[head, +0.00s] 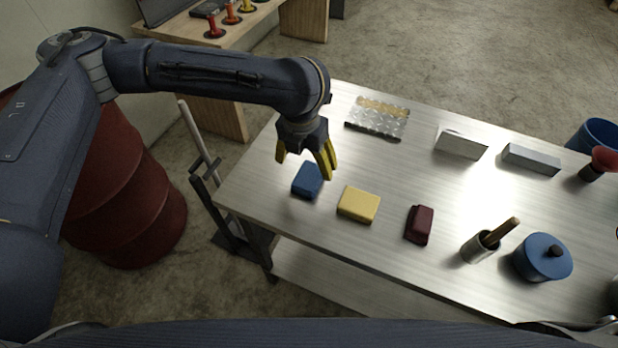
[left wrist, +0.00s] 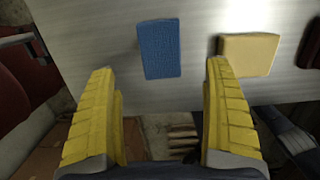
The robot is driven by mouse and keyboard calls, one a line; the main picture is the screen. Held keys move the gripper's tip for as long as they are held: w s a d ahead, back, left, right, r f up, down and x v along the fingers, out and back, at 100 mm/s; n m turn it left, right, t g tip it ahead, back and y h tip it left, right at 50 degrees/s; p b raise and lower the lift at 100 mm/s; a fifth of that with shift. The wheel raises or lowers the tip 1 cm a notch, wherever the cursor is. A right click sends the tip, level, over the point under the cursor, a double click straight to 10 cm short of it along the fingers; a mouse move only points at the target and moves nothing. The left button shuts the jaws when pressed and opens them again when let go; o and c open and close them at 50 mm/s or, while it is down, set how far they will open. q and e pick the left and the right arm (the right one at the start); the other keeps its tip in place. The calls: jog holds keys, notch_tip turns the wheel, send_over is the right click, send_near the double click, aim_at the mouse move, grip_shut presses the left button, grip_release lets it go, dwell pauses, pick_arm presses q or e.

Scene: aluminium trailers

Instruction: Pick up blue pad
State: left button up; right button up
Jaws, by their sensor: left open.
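The blue pad (head: 307,179) lies flat near the left end of the metal table, left of a yellow pad (head: 358,204). In the left wrist view the blue pad (left wrist: 159,49) lies beyond the fingertips, between their lines and a little left of the middle. My left gripper (head: 306,166) has yellow fingers, is open and empty, and hangs above the table close to the blue pad. Its two spread fingers fill the lower part of the left wrist view (left wrist: 161,75). My right gripper is not in view.
The metal table (head: 310,235) also holds a dark red pad (head: 420,225), a cup with a wooden handle (head: 480,247), a blue lidded pot (head: 542,257), a clear tray (head: 378,118) and grey blocks (head: 531,159). A red barrel (head: 125,205) stands left of the table.

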aim_at(309, 176)
pick_arm(q)
jog(key=shift+w+d+f, duration=0.1)
jog(key=shift+w+f, duration=0.05)
jog(key=shift+f, duration=1.15)
jog(key=shift+w+d+f, duration=0.15)
jog(key=shift+w+f, duration=0.05)
jog(key=shift+f, duration=1.1)
jog(key=shift+w+d+f, duration=0.1)
jog(key=shift+w+f, duration=0.05)
jog(key=shift+f, duration=1.15)
jog(key=shift+o, duration=0.2)
jog(key=c, duration=1.2)
